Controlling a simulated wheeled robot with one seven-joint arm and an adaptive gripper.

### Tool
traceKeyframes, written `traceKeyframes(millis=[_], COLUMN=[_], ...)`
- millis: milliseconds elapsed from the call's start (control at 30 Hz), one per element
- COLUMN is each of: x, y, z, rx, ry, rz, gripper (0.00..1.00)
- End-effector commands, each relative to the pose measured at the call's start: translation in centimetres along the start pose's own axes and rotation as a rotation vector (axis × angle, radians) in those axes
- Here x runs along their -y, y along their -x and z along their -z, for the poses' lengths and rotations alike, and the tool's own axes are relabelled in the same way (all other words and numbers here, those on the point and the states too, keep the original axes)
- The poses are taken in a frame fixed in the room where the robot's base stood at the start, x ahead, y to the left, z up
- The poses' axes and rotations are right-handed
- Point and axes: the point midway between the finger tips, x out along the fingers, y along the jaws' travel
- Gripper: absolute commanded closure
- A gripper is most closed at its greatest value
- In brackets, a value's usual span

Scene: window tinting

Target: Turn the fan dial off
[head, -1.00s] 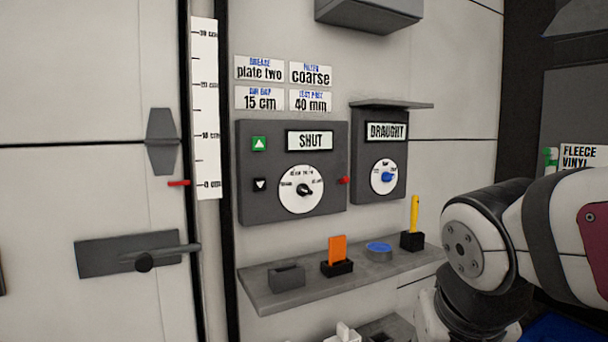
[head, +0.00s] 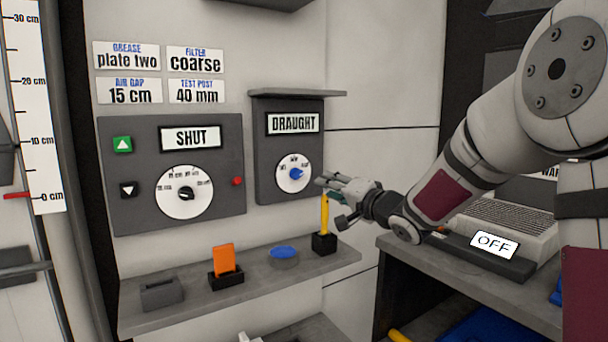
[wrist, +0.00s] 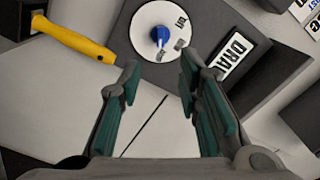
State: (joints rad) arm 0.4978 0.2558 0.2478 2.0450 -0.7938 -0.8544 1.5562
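The fan dial (head: 295,174) is a blue knob on a white disc, on the dark grey box under the DRAUGHT sign (head: 293,124). The knob points to the right side of its disc. In the wrist view the blue knob (wrist: 160,35) lies ahead of the fingers, a little above the gap between them. My gripper (head: 322,183) is just right of the dial in the head view, apart from it. In the wrist view my gripper (wrist: 157,72) is open and empty, with teal pads. The small print around the knob is too small to read.
A ledge above the dial box (head: 297,93) juts out. Below, a shelf (head: 140,319) bears a yellow-handled tool (head: 325,213), close under my gripper, a blue disc (head: 284,250) and an orange block (head: 224,260). The SHUT panel (head: 225,205) is to the left.

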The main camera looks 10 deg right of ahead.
Motion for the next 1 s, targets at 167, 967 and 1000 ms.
traceKeyframes(millis=[167,967,1000], x=[0.0,0.1,0.1], y=[-1.6,-13.6,-13.7], z=[-0.1,-0.1,0.0], rx=[0.003,0.001,0.001], ry=[-0.005,-0.003,-0.003], rz=[0.009,0.005,0.005], gripper=[0.68,0.68,0.68])
